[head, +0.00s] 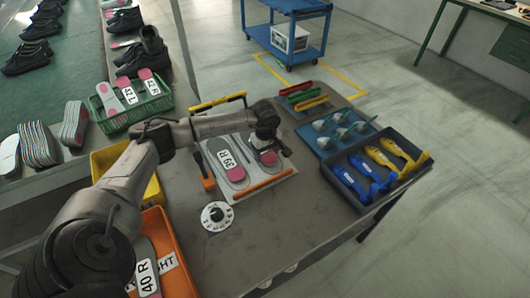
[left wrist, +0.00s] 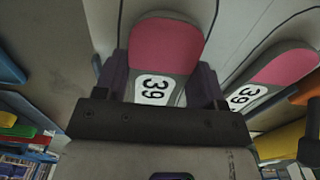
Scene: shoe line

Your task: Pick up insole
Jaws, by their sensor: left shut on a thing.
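My left gripper (head: 268,143) reaches down over the right part of a pale board (head: 285,172) on the table. It is shut on a grey insole with a pink heel (head: 268,157). In the left wrist view this insole (left wrist: 165,45), marked 39, sits between the two fingers. Its far end is hidden by the gripper in the head view, and I cannot tell whether it touches the board. A second insole, marked 39 R (head: 227,160), lies on the board to the left and also shows in the left wrist view (left wrist: 278,72). My right gripper is not in view.
An orange bar (head: 262,186) edges the board's front. A round dial (head: 217,216) lies in front. Behind and right are coloured clamps (head: 303,96), a blue tray (head: 325,148) and a dark crate (head: 400,184). An orange bin (head: 180,282) holds insoles marked 40.

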